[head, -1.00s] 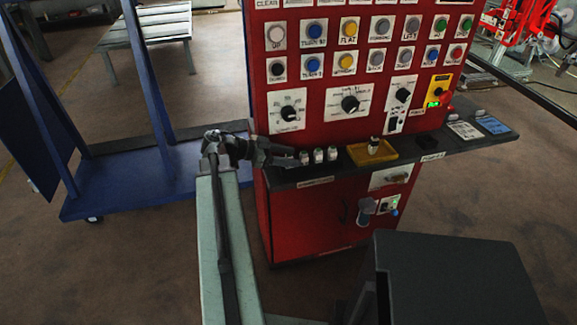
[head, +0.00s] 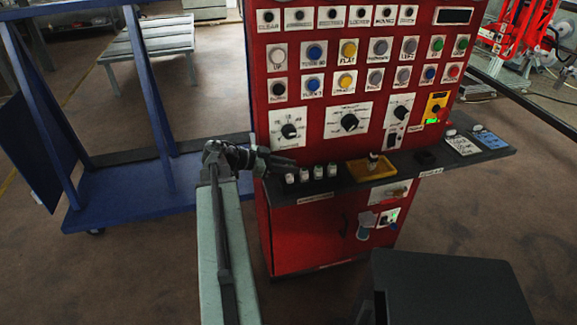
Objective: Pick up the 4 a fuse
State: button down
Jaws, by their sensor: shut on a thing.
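Several small white fuse-like cylinders with dark tops stand in a row on the dark shelf (head: 345,182) of the red control panel. The leftmost fuse (head: 289,178) is right below the fingertips, with other fuses (head: 304,174), (head: 318,172) and (head: 331,170) to its right. Their ratings are too small to read. My gripper (head: 288,163) reaches in from the left at the shelf's left end. Its dark fingers are shut on a fuse, seemingly the leftmost one at its top. The grip itself is mostly hidden, and I cannot tell whether that fuse is clear of the shelf.
A yellow tray (head: 384,173) with a small upright item (head: 372,161) is right of the fuses. The red panel face (head: 318,100) with knobs and buttons rises behind. A blue frame cart (head: 120,195) stands left. Cards (head: 462,145) lie at the shelf's right end.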

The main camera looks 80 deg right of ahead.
notch_tip(320, 180, up, 15)
jog(key=p, duration=1.4)
jog(key=shift+r, duration=0.2)
